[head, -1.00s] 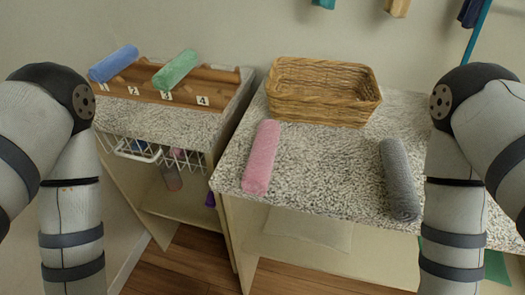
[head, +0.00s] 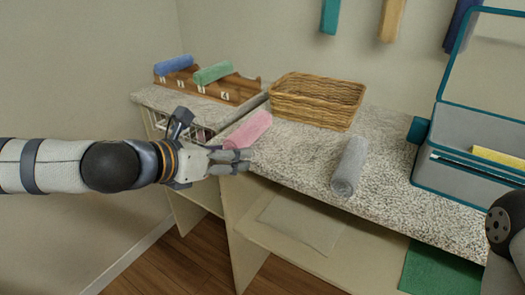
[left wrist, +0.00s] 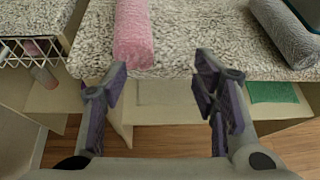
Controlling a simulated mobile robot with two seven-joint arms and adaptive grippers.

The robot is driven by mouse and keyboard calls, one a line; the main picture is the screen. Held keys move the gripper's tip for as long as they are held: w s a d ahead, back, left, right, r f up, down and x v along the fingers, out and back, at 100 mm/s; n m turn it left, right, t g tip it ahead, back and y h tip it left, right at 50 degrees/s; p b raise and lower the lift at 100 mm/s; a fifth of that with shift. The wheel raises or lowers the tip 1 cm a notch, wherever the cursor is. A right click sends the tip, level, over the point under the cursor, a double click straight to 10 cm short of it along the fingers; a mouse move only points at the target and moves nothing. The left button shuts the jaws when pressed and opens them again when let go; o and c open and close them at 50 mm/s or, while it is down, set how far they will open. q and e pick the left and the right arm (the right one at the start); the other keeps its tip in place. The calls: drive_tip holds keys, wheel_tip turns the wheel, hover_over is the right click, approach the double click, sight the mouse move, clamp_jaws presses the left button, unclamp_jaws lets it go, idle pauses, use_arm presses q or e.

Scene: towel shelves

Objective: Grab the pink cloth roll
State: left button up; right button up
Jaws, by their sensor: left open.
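The pink cloth roll (head: 248,130) lies on the speckled counter, near its left front corner. My left gripper (head: 240,161) is at the counter's front edge, just in front of the roll, and covers part of its near end in the head view. In the left wrist view, the pink roll (left wrist: 133,32) lies beyond the open fingers (left wrist: 160,88), apart from them and nearer the left finger. The left gripper is empty. My right gripper is out of view; only part of the right arm shows.
A grey roll (head: 350,166) lies to the right on the counter (head: 300,150). A wicker basket (head: 318,101) stands behind. A wooden rack (head: 238,90) holds a blue roll (head: 173,65) and a green roll (head: 213,72). A grey, teal-edged box (head: 460,190) stands at right.

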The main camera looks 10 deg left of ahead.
sight(246, 132)
use_arm(q)
wheel_tip(246, 132, up, 3)
drive_tip(key=w+a+n+t, duration=0.1)
drive_tip(key=a+n, duration=0.1)
drive_tip(key=a, duration=0.1)
drive_tip(key=shift+y, duration=0.4)
drive_tip(key=b+x, duration=0.1)
drive_tip(key=x, duration=1.1)
drive_tip(key=shift+w, duration=0.15)
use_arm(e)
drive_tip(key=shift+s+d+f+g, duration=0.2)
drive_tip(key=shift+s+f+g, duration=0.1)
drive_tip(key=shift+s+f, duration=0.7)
use_arm(q)
drive_tip(key=shift+c, duration=0.6)
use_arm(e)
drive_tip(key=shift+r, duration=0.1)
use_arm(q)
drive_tip(key=c, duration=0.8)
